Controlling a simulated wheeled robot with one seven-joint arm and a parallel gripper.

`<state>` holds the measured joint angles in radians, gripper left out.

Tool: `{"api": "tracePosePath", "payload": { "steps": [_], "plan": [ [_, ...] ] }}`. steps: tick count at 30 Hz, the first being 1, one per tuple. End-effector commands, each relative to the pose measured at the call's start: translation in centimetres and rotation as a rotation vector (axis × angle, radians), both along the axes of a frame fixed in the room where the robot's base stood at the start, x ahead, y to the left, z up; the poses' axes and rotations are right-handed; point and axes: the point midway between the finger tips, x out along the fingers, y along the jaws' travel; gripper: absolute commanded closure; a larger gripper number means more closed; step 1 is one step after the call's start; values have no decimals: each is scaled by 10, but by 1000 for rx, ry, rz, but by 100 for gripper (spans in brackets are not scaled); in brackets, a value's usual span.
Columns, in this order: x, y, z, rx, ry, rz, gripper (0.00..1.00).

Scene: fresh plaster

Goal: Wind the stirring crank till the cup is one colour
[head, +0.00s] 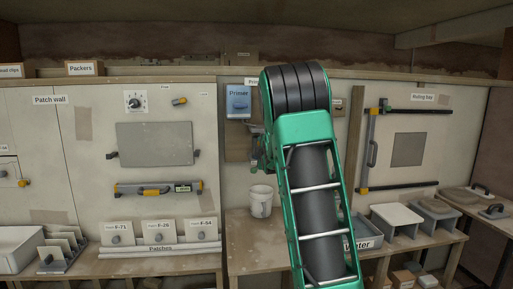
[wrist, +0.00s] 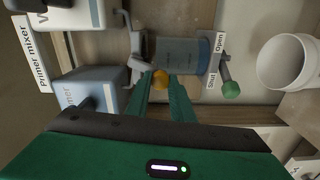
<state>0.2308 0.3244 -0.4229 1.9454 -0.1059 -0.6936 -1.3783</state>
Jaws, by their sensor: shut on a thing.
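In the wrist view, my gripper (wrist: 161,88) has its green fingers closed around the orange crank knob (wrist: 161,76). The pale crank arm (wrist: 139,68) shows just beside the fingertips. The clear mixing cup (wrist: 182,56) lies just beyond, with dull blue-grey contents; I cannot tell whether the colour is even throughout. In the head view, my own arm covers much of the mixer, and the fingers and knob cannot be made out there. The blue Primer box (head: 238,103) shows left of my arm.
A green-tipped valve lever (wrist: 230,89) stands beside the Shut/Open label (wrist: 215,62). A white bucket (wrist: 286,62) is close by; it also shows on the bench in the head view (head: 261,201). Trays (head: 397,217) stand on the right bench.

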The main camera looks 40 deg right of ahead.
Motion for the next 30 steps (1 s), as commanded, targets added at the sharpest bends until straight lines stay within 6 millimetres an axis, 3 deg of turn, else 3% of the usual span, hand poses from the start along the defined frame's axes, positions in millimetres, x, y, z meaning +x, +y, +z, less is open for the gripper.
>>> {"api": "tracePosePath", "payload": {
  "steps": [17,18,20,30],
  "plan": [
    [1,2,-6,-23,26,6,100],
    [1,2,-6,-23,26,6,74],
    [1,2,-5,-23,25,5,60],
    [-2,1,-2,-26,21,1,60]
  ]
}}
